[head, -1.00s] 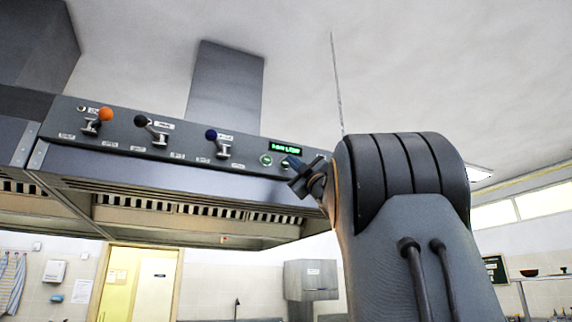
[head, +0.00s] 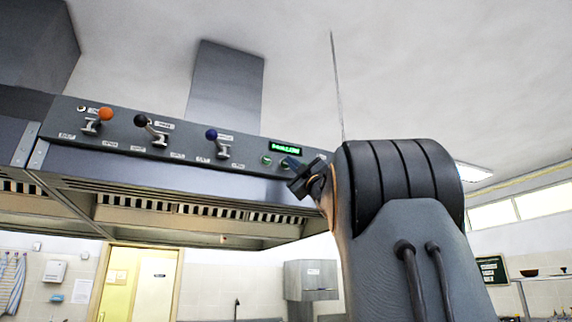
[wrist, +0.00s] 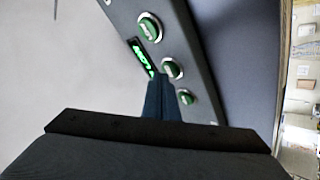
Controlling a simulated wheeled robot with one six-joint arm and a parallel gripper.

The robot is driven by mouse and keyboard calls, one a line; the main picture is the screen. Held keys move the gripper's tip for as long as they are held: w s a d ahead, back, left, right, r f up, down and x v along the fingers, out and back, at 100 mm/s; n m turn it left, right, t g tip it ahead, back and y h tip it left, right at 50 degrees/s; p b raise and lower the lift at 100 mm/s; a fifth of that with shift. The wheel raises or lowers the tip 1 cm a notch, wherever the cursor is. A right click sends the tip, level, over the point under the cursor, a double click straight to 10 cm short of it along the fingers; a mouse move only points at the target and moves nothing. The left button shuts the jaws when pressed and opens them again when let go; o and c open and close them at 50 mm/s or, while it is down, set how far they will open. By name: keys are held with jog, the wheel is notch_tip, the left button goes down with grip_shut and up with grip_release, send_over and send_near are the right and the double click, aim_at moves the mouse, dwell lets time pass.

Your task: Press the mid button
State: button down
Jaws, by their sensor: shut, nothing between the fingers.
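Three round green buttons sit on the hood's sloped front panel, in a row beside a small display with green text (wrist: 143,56). In the wrist view the mid button (wrist: 171,68) lies between one button (wrist: 149,28) and another (wrist: 185,97). My gripper (wrist: 160,82) is shut and empty. Its tips overlap the near edge of the mid button in the wrist view; I cannot tell whether they touch it. In the head view the gripper (head: 291,168) is at the panel's right end and partly hides the buttons; the left button (head: 267,161) shows clear of it.
Three levers with an orange knob (head: 105,114), a black knob (head: 141,120) and a blue knob (head: 211,134) stick out of the panel to the left. The hood's vent grille (head: 175,207) lies below. Space in front of the ceiling on the right is free.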

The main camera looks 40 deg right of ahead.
jog(key=shift+w+d, duration=0.1)
jog(key=shift+w, duration=0.3)
dwell(0.4)
dwell(0.4)
jog(key=shift+s+a+b, duration=0.2)
jog(key=shift+s+b, duration=0.25)
jog(key=shift+s, duration=0.35)
jog(key=shift+s+a+b, duration=0.2)
jog(key=shift+s+b, duration=0.1)
jog(key=shift+s, duration=0.5)
jog(key=shift+s+a+b, duration=0.2)
jog(key=shift+s+b, duration=0.1)
jog(key=shift+s, duration=0.55)
jog(key=shift+s+a+b, duration=0.2)
jog(key=shift+s+b, duration=0.1)
jog(key=shift+s, duration=0.5)
jog(key=shift+f, duration=0.1)
